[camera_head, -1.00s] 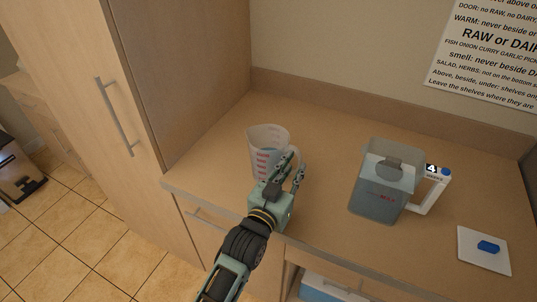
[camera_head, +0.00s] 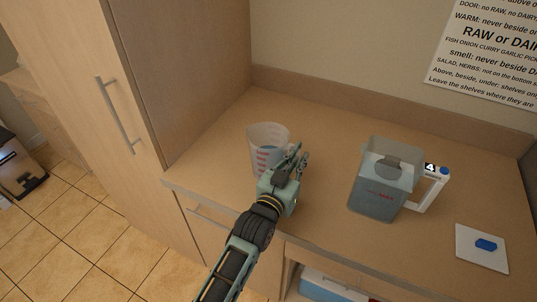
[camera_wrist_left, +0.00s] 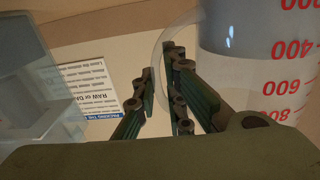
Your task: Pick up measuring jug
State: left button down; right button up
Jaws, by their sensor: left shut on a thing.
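The measuring jug (camera_head: 267,146) is a clear, white-tinted cup with red markings, standing on the counter left of the middle in the head view. In the left wrist view its wall with red numbers (camera_wrist_left: 265,58) fills the upper right, and its pale curved handle reaches to the left. My left gripper (camera_head: 298,157) is at the jug's right side, shut on the handle. The wrist view shows its fingers (camera_wrist_left: 165,85) around the handle, and the exact contact is partly hidden. My right gripper is not in view.
A large grey clear container (camera_head: 385,185) with a white handle stands to the right on the counter (camera_head: 320,130). A white square with a blue piece (camera_head: 482,249) lies at the far right. A tall cabinet (camera_head: 190,80) borders the counter on the left. The counter behind the jug is clear.

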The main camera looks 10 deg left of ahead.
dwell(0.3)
pick_arm(q)
jog(key=shift+r, duration=0.15)
jog(key=shift+r, duration=0.2)
jog(key=shift+r+b, duration=0.55)
jog(key=shift+r, duration=4.3)
